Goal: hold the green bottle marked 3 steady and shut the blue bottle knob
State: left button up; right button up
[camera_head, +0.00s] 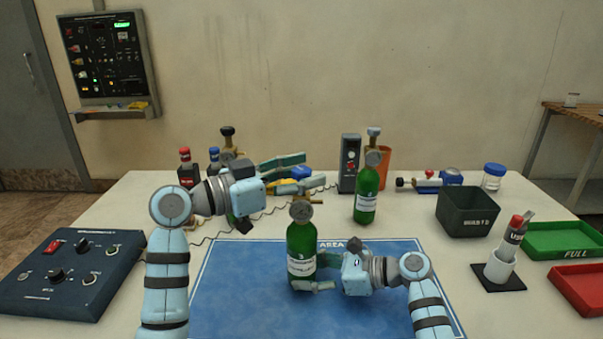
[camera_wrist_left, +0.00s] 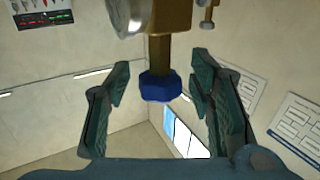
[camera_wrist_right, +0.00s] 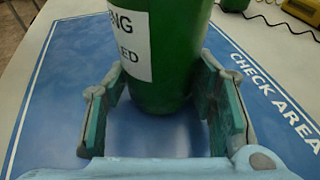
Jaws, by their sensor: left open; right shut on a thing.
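The green bottle marked 3 (camera_head: 302,250) stands upright on the blue mat, with a gauge (camera_head: 301,210) and a brass valve on top. My right gripper (camera_head: 318,274) is shut on its lower body from the right; the right wrist view shows the green body (camera_wrist_right: 172,60) between the fingers. The blue knob (camera_wrist_left: 160,86) sits on the end of a brass stem, between the spread fingers of my left gripper (camera_wrist_left: 162,70), with gaps on both sides. In the head view, my left gripper (camera_head: 308,172) is open around the bottle's top, partly covering the knob.
Another green bottle (camera_head: 367,200) stands behind, to the right; a further one is partly hidden behind my left arm. A dark green bin (camera_head: 468,213), green tray (camera_head: 566,240) and red tray (camera_head: 583,289) are at the right. A control box (camera_head: 72,272) is at the left.

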pick_arm(q)
jog(key=shift+c, duration=0.6)
grip_shut()
jog(key=shift+g, duration=0.5)
jog(key=shift+w+f+m+g+h, duration=0.1)
jog(key=shift+m+g+h, duration=0.45)
jog(key=shift+m+g, duration=1.1)
jog(key=shift+w+m+g+h, duration=0.1)
jog(key=shift+m+g+h, duration=0.45)
jog(key=shift+m+g, duration=1.05)
jog(key=shift+n+g, duration=0.35)
jog(key=shift+g, duration=0.5)
jog(key=shift+s+g, duration=0.2)
jog(key=shift+g, duration=0.1)
